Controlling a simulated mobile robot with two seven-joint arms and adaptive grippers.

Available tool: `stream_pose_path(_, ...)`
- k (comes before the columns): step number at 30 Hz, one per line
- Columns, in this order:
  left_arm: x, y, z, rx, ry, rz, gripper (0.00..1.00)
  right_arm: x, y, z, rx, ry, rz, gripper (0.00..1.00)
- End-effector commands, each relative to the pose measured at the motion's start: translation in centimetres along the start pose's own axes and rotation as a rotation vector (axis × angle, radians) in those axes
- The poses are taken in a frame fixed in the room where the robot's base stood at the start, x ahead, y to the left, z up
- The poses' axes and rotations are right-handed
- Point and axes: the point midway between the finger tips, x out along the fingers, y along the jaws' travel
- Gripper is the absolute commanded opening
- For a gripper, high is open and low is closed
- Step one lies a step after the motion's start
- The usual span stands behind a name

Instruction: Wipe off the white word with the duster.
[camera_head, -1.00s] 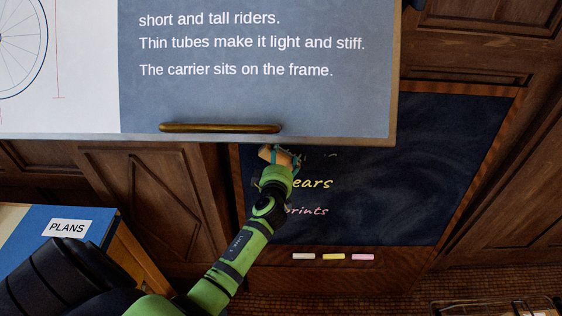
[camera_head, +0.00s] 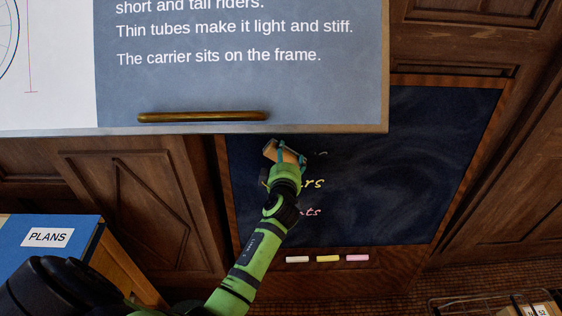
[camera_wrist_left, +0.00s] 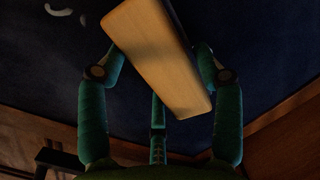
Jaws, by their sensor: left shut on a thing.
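The duster (camera_head: 272,152), a pale wooden block, is in my left gripper (camera_head: 289,160), near the top left of the dark chalkboard (camera_head: 400,165). In the left wrist view the block (camera_wrist_left: 155,55) sits tilted between the fingers of the same gripper (camera_wrist_left: 160,70). Only faint remains of the white word (camera_head: 320,153) show just right of the gripper; the rest is hidden or gone. White strokes (camera_wrist_left: 58,11) also show at the upper left of the wrist view. I cannot tell whether the duster touches the board.
A yellow word (camera_head: 312,183) and a pink word (camera_head: 310,212) below are partly covered by my arm. White, yellow and pink chalks (camera_head: 327,258) lie on the ledge. A large panel (camera_head: 250,90) overhangs the board's top. A blue PLANS box (camera_head: 40,255) stands left.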

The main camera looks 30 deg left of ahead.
Motion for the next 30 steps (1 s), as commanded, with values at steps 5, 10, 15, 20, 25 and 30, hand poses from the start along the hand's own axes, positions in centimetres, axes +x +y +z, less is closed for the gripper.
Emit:
stream_pose_path(5, 0.3, 0.8, 1.5, -0.004, 0.000, 0.001, 0.40, 1.7, 0.0, 0.1, 0.000, 0.000, 0.000, 0.78)
stream_pose_path(10, 0.4, 1.5, 1.9, -0.002, 0.000, 0.002, 0.40, 2.1, 0.0, 0.2, 0.000, 0.000, 0.000, 0.78)
stream_pose_path(15, 0.6, 1.8, 2.6, -0.004, 0.000, 0.002, 0.40, 3.0, 0.0, 0.2, 0.000, 0.000, 0.000, 0.78)
stream_pose_path(20, 0.7, 2.7, 3.9, -0.005, -0.001, 0.004, 0.40, 4.5, -0.1, 0.4, 0.000, 0.000, 0.000, 0.78)
stream_pose_path(25, 0.8, 3.5, 4.6, -0.003, -0.001, 0.003, 0.40, 5.4, -0.1, 0.4, 0.000, 0.001, 0.000, 0.78)
stream_pose_path(30, 0.8, 3.9, 4.7, -0.003, 0.000, 0.003, 0.40, 5.5, -0.1, 0.5, 0.000, 0.001, 0.000, 0.78)
